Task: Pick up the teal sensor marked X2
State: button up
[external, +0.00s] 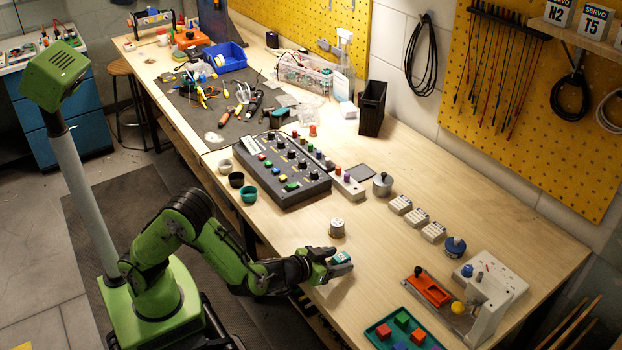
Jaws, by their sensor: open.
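My gripper (338,266) is open at the front edge of the bench, reaching in from the left. A small teal and white block (341,257) shows between or just beyond its fingertips. It looks like the teal sensor, but its marking is too small to read. I cannot tell whether the fingers touch it. Part of it is hidden by the fingers.
A metal cylinder (337,228) stands close behind my gripper. Small white boxes (416,217) sit in a row to the right. A lever fixture (487,290) and teal tray (382,343) with coloured blocks stand front right. A button panel (284,170) lies further left.

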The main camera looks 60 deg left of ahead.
jog(key=shift+w, duration=0.2)
jog(key=shift+s, duration=0.1)
jog(key=shift+c, duration=0.4)
jog(key=c, duration=1)
jog(key=shift+o, duration=0.2)
